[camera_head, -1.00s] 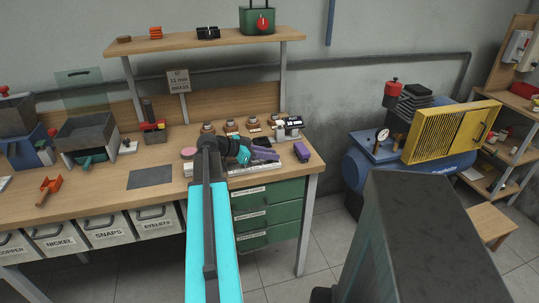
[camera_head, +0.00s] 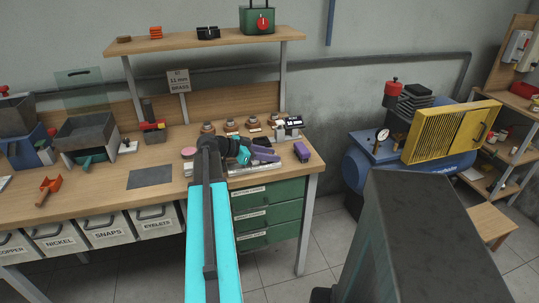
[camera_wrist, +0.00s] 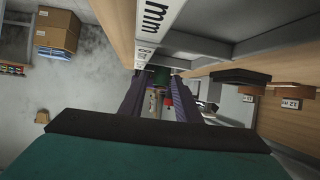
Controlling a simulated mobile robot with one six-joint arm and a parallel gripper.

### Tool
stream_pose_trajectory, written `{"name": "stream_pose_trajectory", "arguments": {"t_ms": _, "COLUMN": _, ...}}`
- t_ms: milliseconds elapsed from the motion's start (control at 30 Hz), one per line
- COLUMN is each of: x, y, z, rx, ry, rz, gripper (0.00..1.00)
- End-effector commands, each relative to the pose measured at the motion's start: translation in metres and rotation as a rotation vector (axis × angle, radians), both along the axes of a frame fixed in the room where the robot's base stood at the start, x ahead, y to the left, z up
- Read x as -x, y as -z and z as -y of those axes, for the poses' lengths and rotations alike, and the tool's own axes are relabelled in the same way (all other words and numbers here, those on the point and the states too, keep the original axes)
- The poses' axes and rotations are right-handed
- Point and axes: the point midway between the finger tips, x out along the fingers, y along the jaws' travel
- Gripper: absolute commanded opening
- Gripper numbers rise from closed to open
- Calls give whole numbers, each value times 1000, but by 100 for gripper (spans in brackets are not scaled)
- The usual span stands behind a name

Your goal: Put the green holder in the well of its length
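My gripper (camera_head: 272,150) is over the right end of the bench, its purple fingers pointing right, close above a pale strip with mm markings (camera_head: 255,166). In the wrist view the two purple fingers (camera_wrist: 158,92) stand apart with a gap between them. A small dark green piece (camera_wrist: 161,75) shows at the far end of that gap; it may be the green holder. I cannot tell whether the fingers touch it. The marked strip also shows at the top of the wrist view (camera_wrist: 152,25). Its wells are not clear.
Several round pieces on wooden bases (camera_head: 230,126) stand behind the gripper. A purple block (camera_head: 302,152) sits near the bench's right end. A grey mat (camera_head: 150,177) lies to the left with bare wood around it. A shelf (camera_head: 200,42) crosses above.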

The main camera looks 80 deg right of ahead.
Motion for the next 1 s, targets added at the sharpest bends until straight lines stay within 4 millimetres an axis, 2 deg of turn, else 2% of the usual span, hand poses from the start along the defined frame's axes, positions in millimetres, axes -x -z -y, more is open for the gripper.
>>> {"name": "stream_pose_trajectory", "arguments": {"t_ms": 167, "x": -14, "y": -9, "z": -8, "rx": 3, "ry": -3, "rz": 0, "gripper": 36}}
{"name": "stream_pose_trajectory", "arguments": {"t_ms": 700, "x": -77, "y": -46, "z": -49, "rx": 4, "ry": -3, "rz": -1, "gripper": 36}}
{"name": "stream_pose_trajectory", "arguments": {"t_ms": 1000, "x": -90, "y": -55, "z": -59, "rx": 3, "ry": 0, "rz": -2, "gripper": 36}}
